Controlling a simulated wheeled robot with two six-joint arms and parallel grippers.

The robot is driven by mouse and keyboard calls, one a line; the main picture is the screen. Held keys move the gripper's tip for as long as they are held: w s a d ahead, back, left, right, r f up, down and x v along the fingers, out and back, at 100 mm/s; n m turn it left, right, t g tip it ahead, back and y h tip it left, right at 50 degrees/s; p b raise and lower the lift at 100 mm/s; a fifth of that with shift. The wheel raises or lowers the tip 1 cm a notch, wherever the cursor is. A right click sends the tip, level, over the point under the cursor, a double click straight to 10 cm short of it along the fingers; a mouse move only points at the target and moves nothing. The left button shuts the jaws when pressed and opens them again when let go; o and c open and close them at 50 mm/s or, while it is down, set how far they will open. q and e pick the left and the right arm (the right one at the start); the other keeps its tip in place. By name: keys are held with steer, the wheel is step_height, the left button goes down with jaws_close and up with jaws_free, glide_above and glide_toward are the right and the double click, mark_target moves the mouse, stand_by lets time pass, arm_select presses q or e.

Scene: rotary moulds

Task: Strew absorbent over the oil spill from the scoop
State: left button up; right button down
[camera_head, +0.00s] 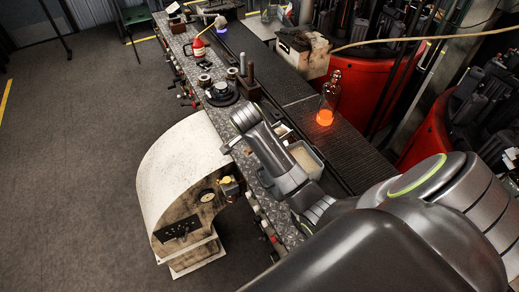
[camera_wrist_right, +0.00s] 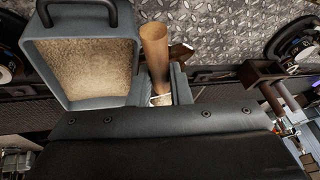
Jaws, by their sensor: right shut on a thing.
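My right gripper (camera_wrist_right: 160,82) is shut on a brown, round handle (camera_wrist_right: 154,45), which looks like the scoop's. The scoop's pan is not clearly visible, so I cannot tell whether it holds any grains. A grey bin (camera_wrist_right: 37,65) of tan granules, apparently the absorbent, lies beside the handle in the right wrist view. The bin also shows in the head view (camera_head: 318,163), on the bench beside my right arm. My right arm hides its gripper in the head view. I cannot make out an oil spill. My left gripper is in neither view.
A bottle with a glowing orange base (camera_head: 326,108) stands on the dark right-hand strip. Red tubs (camera_head: 366,75) stand to the right. The left floor is clear.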

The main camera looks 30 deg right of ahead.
steer(key=shift+w+d+r+n, duration=0.15)
steer(key=shift+w+d+n, duration=0.45)
steer(key=shift+w+d, duration=0.1)
steer(key=shift+w+d+f+g+y, duration=0.15)
steer(key=shift+d+f+y, duration=0.25)
steer(key=shift+y, duration=0.55)
steer(key=shift+w+d+f+g+y, duration=0.2)
steer(key=shift+d+y, duration=0.3)
steer(key=shift+y, duration=0.45)
steer(key=shift+s, duration=0.1)
steer(key=shift+d+r+m+y, duration=0.3)
steer(key=shift+d+r+y, duration=0.3)
steer(key=shift+r+y, duration=0.1)
steer(key=shift+w, duration=0.2)
steer(key=shift+w+d+r+g+y, duration=0.15)
steer(key=shift+d+r+g+y, duration=0.2)
steer(key=shift+d+r+y, duration=0.25)
steer(key=shift+w+d+r+y, duration=0.2)
steer(key=shift+d+r+y, duration=0.25)
steer(key=shift+d+y, duration=0.3)
